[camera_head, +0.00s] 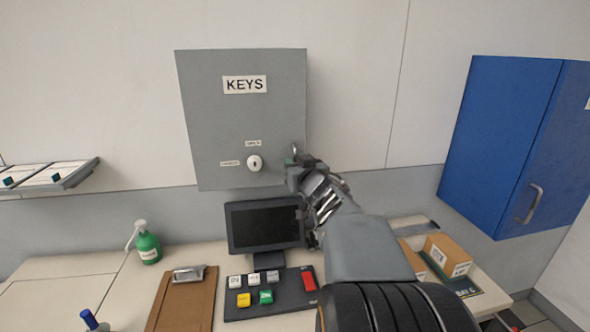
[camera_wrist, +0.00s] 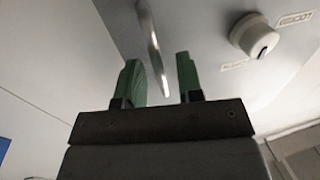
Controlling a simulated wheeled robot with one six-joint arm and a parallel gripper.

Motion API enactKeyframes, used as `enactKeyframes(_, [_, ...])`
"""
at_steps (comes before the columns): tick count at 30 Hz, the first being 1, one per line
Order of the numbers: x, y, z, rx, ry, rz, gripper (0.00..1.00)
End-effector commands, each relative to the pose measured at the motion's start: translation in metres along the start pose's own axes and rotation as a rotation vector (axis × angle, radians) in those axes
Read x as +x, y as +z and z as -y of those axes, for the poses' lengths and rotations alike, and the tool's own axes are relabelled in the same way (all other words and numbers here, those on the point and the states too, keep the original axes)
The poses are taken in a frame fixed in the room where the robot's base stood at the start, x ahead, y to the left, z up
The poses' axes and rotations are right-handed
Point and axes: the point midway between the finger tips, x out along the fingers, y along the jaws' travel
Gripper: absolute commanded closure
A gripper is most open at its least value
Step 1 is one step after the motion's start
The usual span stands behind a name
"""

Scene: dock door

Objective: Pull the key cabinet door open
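The grey key cabinet (camera_head: 215,120) hangs on the wall, labelled KEYS, with its door shut. A white round knob (camera_head: 254,163) with a dark slot sits low on the door between two small labels; it also shows in the wrist view (camera_wrist: 254,36). A metal bar handle (camera_wrist: 152,45) stands on the door near its right edge. My gripper (camera_head: 293,162) is at the lower right of the door. In the wrist view its green fingers (camera_wrist: 160,82) are apart, with the handle's lower end showing in the gap between them. Whether they touch it I cannot tell.
A blue cabinet (camera_head: 505,130) hangs at the right. Below are a dark monitor (camera_head: 264,226), a button panel (camera_head: 285,303), a clipboard (camera_head: 170,310), a green bottle (camera_head: 148,248) and cardboard boxes (camera_head: 447,255). The space in front of the door's left side is clear.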

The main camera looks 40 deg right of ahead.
Motion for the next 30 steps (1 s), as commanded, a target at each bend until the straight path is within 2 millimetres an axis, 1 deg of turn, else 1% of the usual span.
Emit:
enactKeyframes(4, [0.0082,0.0005,0.0003,0.0,0.0,0.0,0.66])
enactKeyframes(14, [0.01,-0.0002,0.0002,0.001,0.0,0.0,0.66])
enactKeyframes(25, [0.0098,-0.0001,0.0002,0.001,0.0,0.0,1.0])
enactKeyframes(30, [0.0098,-0.0001,0.0003,0.001,0.0,0.0,1.0])
